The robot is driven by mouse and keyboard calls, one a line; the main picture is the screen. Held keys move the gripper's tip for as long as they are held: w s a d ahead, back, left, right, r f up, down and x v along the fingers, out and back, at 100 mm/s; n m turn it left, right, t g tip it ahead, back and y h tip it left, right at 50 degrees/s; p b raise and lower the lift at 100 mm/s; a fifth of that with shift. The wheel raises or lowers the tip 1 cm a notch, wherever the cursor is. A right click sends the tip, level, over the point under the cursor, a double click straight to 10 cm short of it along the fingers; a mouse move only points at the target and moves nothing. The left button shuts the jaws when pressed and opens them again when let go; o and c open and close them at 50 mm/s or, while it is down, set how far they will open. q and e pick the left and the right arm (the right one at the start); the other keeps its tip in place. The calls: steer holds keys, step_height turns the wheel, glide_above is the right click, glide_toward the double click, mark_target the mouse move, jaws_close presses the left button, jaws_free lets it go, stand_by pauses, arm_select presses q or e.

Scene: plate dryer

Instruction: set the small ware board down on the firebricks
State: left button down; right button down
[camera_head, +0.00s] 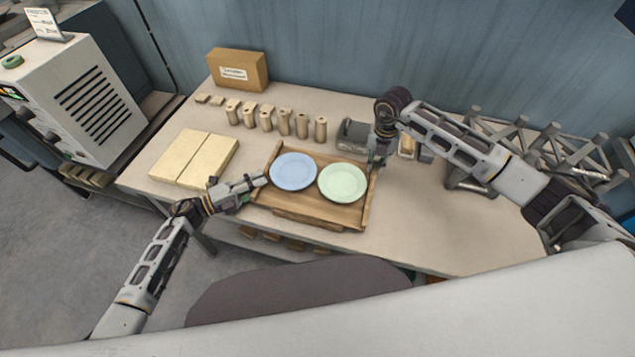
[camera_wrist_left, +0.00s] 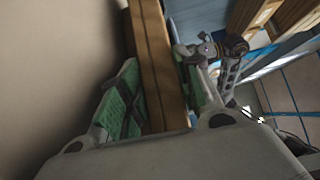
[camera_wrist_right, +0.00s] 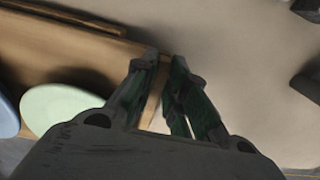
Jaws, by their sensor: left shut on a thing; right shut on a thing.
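The ware board (camera_head: 322,212) is a brown wooden tray with raised side rails. It carries a pale blue plate (camera_head: 293,171) and a pale green plate (camera_head: 342,183) side by side. My left gripper (camera_head: 262,181) is shut on its left rail, which shows between the fingers in the left wrist view (camera_wrist_left: 150,50). My right gripper (camera_head: 376,165) is shut on its right rail, near the back corner. The board looks about level; I cannot tell whether it touches the table. Two pale yellow slabs that look like the firebricks (camera_head: 193,157) lie left of it.
Several small upright cylinders (camera_head: 284,122) stand in a row behind the board. A cardboard box (camera_head: 238,69) is at the back. A grey metal rack (camera_head: 545,150) stands at the right. The table (camera_head: 430,225) is bare at front right.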

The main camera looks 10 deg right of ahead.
arm_select(q)
steer(key=shift+r, duration=0.25)
arm_select(e)
steer(key=shift+w+r, duration=0.1)
steer(key=shift+r, duration=0.15)
